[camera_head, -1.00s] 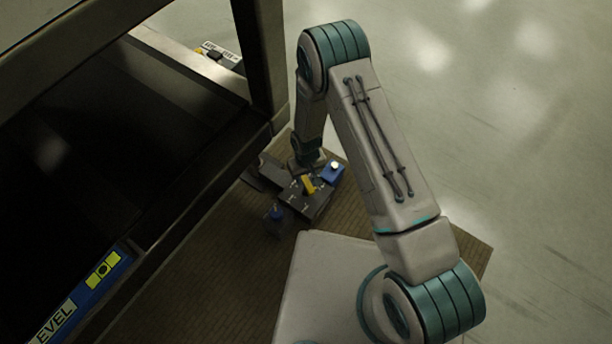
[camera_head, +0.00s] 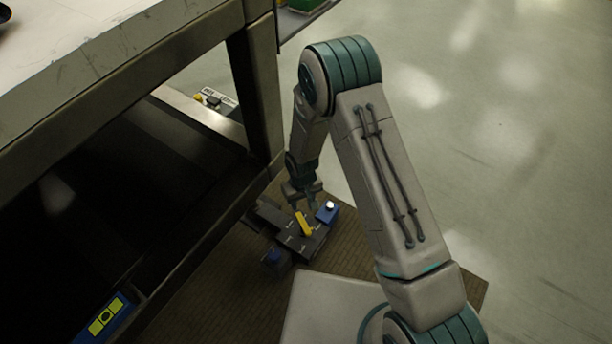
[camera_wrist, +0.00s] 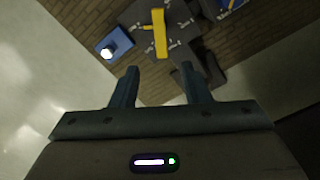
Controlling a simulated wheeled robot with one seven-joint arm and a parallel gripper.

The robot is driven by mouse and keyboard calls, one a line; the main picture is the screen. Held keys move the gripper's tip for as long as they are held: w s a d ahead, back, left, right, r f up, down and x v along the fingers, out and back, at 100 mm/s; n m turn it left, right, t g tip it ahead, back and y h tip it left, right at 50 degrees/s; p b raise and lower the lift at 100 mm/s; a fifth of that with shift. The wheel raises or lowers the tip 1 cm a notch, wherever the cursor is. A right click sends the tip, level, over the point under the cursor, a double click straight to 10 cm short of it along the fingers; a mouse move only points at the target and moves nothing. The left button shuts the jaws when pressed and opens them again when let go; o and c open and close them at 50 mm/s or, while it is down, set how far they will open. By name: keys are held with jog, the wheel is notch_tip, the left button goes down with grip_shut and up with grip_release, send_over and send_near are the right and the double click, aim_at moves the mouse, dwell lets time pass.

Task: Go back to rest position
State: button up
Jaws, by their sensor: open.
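My gripper (camera_head: 302,199) is open and empty, above the dark turret plate (camera_head: 312,240) on the brown mat. In the wrist view the two fingers of my gripper (camera_wrist: 157,85) stand apart with nothing between them. The plate carries a yellow bar (camera_head: 304,223), which also shows in the wrist view (camera_wrist: 160,35) just beyond the fingertips. A blue block with a white knob (camera_head: 327,212) sits at one side of the plate, and it shows in the wrist view (camera_wrist: 115,43). Another blue block (camera_head: 276,258) sits at the near left side.
A workbench (camera_head: 150,50) with a metal frame fills the left. Its leg (camera_head: 257,90) stands close to my arm. A blue and yellow label (camera_head: 104,320) is at lower left. The brown mat (camera_head: 200,310) lies below; open floor (camera_head: 520,150) is on the right.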

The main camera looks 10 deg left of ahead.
jog(key=w+d+r+m+p, duration=0.1)
jog(key=d+r+p, duration=0.35)
jog(key=r, duration=0.85)
jog(key=d+r+m+t+p, duration=0.1)
jog(key=d+r+p, duration=0.4)
jog(key=r, duration=0.9)
jog(key=w+d+r+m+p, duration=0.15)
jog(key=d+r+p, duration=0.35)
jog(key=r, duration=0.8)
jog(key=s+d+r+m+p, duration=0.1)
jog(key=s+d+r+p, duration=0.3)
jog(key=r, duration=0.6)
jog(key=s+d+r+m+t+p, duration=0.1)
jog(key=s+d+r+p, duration=0.2)
jog(key=s+r+p, duration=0.3)
jog(key=s+d+r+m+p, duration=0.2)
jog(key=s+d+r+p, duration=0.2)
jog(key=r, duration=1)
jog(key=s+p, duration=0.1)
jog(key=p, duration=0.1)
jog(key=shift+s+d+t+p, duration=0.3)
jog(key=shift+s+d+t, duration=0.05)
jog(key=shift+s+t, duration=0.05)
jog(key=shift+r, duration=0.1)
jog(key=shift+c, duration=0.6)
jog(key=shift+a, duration=0.1)
